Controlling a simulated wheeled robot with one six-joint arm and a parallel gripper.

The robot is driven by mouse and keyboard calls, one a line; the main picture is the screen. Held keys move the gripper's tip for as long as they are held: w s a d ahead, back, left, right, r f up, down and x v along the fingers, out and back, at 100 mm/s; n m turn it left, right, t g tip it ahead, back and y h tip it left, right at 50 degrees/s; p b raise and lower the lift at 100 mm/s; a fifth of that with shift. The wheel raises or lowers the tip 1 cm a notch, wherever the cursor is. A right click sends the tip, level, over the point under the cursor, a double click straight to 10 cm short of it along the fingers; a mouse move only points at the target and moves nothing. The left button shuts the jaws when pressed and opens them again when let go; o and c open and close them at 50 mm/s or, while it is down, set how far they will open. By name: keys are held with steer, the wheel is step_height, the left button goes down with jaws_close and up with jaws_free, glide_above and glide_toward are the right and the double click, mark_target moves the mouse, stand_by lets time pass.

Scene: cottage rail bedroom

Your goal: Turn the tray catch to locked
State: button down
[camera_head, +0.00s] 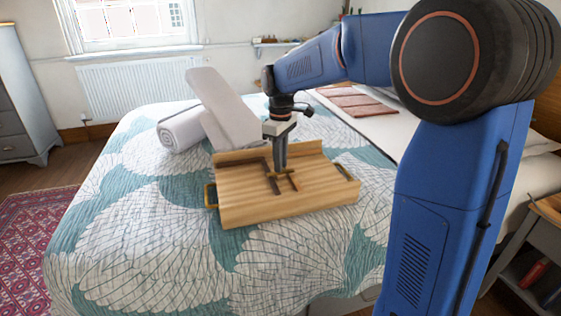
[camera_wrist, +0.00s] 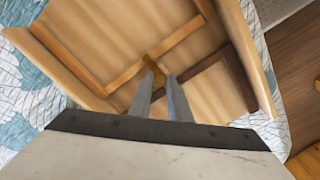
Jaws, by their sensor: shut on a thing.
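The wooden tray (camera_head: 240,200) lies on the bed, with brass-coloured handles at its left and right ends. My gripper (camera_head: 280,168) points down over the middle of the tray. In the wrist view, my gripper (camera_wrist: 163,98) is shut on the brass-coloured catch (camera_wrist: 152,66), whose upper end shows between the fingertips. A light wooden strip (camera_wrist: 185,38) and a dark brown strip (camera_wrist: 225,75) lie on the tray floor on either side of the catch. The fingers hide the lower part of the catch, and I cannot tell which strip marks locked.
A rolled white towel (camera_head: 184,128) and a pale slanted block (camera_head: 225,110) sit on the bed behind the tray. The patterned bedspread (camera_head: 130,230) is clear left and in front. Reddish-brown panels (camera_head: 352,100) lie at the back right.

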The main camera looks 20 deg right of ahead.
stand_by(0.4)
steer(key=c, duration=1.7)
jaws_free()
step_height(320, 180, up, 18)
steer(key=shift+f, duration=0.25)
